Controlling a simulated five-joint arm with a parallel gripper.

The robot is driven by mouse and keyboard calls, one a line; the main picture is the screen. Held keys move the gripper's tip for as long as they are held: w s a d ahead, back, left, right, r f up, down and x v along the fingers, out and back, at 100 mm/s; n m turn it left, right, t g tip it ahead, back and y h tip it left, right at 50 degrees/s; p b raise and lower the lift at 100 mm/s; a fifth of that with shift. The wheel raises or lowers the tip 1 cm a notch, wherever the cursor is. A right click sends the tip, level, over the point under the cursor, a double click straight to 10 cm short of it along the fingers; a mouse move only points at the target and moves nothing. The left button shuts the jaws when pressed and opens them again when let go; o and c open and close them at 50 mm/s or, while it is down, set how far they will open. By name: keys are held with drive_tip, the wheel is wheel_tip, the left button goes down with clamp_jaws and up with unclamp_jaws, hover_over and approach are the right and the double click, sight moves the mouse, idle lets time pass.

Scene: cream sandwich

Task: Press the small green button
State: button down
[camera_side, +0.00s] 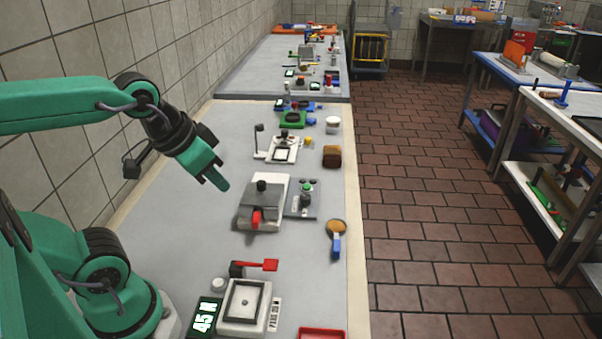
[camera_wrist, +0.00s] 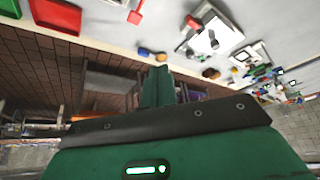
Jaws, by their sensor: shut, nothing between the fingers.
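The small green button (camera_side: 306,188) sits on a grey panel (camera_side: 298,209) with a dark knob, in the middle of the bench in the side view. My gripper (camera_side: 222,183) is shut and empty, in the air to the left of the panel and apart from it. Its shut green fingers (camera_wrist: 158,85) also show in the wrist view. I cannot make out the green button in the wrist view.
A grey press (camera_side: 248,213) with a black knob and red handle stands between my gripper and the panel. A blue-handled round tool (camera_side: 336,240) lies at the right. A white device (camera_side: 243,318), a red lever (camera_side: 262,266) and a red tray (camera_side: 320,334) are nearer.

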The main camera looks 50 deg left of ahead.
drive_tip(key=shift+w, duration=0.15)
drive_tip(key=m+t+y, duration=0.2)
drive_tip(key=m+t, duration=0.1)
drive_tip(key=m, duration=0.2)
hover_over(304, 190)
wheel_tip(304, 190, down, 12)
drive_tip(key=shift+f, duration=0.2)
idle(0.3)
drive_tip(key=shift+f, duration=4.4)
drive_tip(key=shift+f, duration=0.3)
